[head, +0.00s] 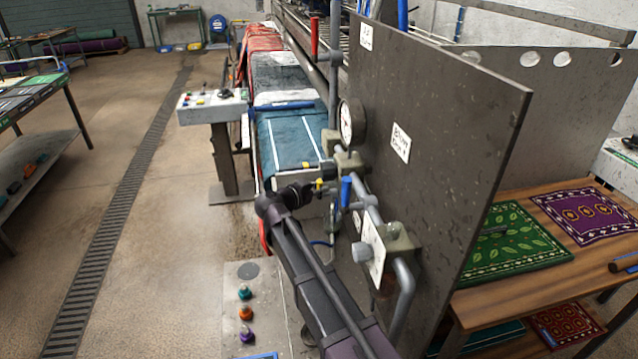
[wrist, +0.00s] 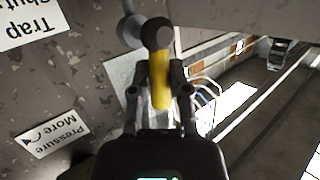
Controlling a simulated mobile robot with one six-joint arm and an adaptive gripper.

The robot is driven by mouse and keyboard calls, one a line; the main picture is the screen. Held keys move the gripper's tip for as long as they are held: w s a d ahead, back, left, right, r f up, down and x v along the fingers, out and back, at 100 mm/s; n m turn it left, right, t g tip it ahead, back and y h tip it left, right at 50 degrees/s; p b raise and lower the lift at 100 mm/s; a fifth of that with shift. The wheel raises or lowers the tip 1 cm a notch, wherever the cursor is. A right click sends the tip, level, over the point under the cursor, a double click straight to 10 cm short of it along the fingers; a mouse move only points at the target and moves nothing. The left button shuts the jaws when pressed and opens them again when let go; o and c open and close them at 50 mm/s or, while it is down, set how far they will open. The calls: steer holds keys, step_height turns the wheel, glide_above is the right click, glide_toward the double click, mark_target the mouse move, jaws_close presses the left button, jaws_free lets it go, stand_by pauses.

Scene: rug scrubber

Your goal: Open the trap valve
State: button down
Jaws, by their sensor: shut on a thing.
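A yellow valve lever (wrist: 159,82) lies between the two black fingers of my gripper (wrist: 162,98) in the wrist view. The fingers are shut on it. Its grey round pivot end (wrist: 157,34) shows just beyond the fingertips, by a grey pipe. A white label reading "Trap" and "Shut" (wrist: 30,22) is upside down on the dark panel at the upper left. In the head view my gripper (head: 318,182) is at the panel's left side, with only a small bit of yellow showing. The lever's exact angle cannot be told there.
The dark panel (head: 450,110) carries a gauge (head: 352,122), a blue lever (head: 346,190) and a white dial plate (head: 374,250). A red lever (head: 314,35) stands higher up. A control box (head: 212,105) and rugs are behind.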

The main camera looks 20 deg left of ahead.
steer(key=shift+w+a+n+g+p, duration=0.15)
steer(key=shift+w+n+g+p, duration=0.05)
steer(key=shift+n+g+p, duration=0.45)
steer(key=c, duration=0.6)
jaws_free()
steer(key=shift+s+f+m+t+b, duration=0.1)
steer(key=shift+m+t+b, duration=0.15)
steer(key=shift+b, duration=0.25)
